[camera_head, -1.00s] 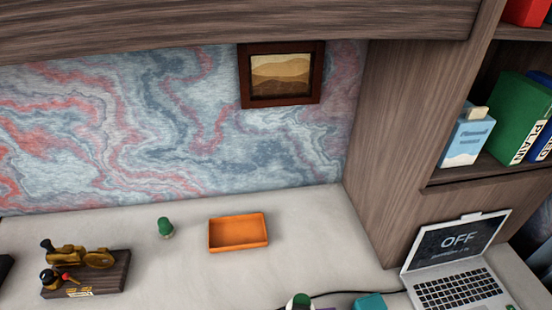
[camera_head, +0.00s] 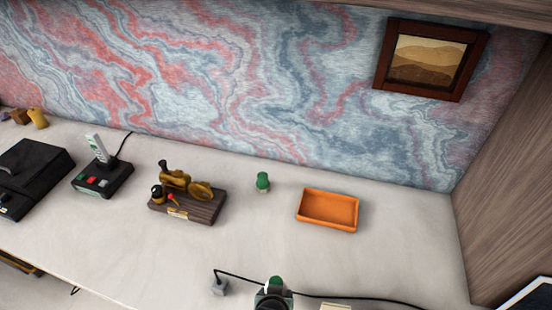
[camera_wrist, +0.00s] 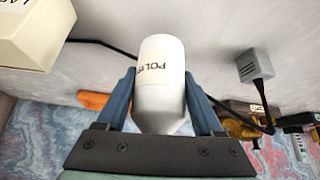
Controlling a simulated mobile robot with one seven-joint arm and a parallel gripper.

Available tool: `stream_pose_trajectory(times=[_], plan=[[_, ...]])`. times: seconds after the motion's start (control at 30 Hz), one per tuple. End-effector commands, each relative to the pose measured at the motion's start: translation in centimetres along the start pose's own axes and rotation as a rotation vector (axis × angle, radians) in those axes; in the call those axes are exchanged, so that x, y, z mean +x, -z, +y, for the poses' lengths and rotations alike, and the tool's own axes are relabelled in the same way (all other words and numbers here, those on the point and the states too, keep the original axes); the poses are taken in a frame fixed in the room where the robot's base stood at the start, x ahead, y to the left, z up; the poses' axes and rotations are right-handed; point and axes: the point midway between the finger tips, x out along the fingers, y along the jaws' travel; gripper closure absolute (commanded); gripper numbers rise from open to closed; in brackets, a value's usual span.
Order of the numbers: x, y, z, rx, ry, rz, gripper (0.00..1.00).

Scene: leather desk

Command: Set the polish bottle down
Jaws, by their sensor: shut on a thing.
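The polish bottle (camera_wrist: 162,95) is white with dark lettering. In the wrist view it stands out between the two blue fingers of my gripper (camera_wrist: 160,75), which is shut on it. Its far end points toward the pale desk surface (camera_wrist: 215,30); I cannot tell whether it touches the desk. In the head view only a dark, green-topped part of my arm shows at the bottom edge, and the bottle cannot be made out there.
An orange tray (camera_head: 327,211) sits on the desk, with a small green object (camera_head: 263,182) to its left. A black cable runs from a grey block (camera_head: 219,287).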

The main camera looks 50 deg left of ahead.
Motion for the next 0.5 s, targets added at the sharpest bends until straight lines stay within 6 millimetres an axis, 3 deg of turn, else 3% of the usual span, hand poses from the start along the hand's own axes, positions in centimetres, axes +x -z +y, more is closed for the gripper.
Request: stream_pose_trajectory(times=[0.2,0.5], plan=[[2.4,-1.5,0.0,0.001,0.001,-0.001,1.0],[2.7,-1.7,0.0,0.002,0.0,0.001,1.0]])
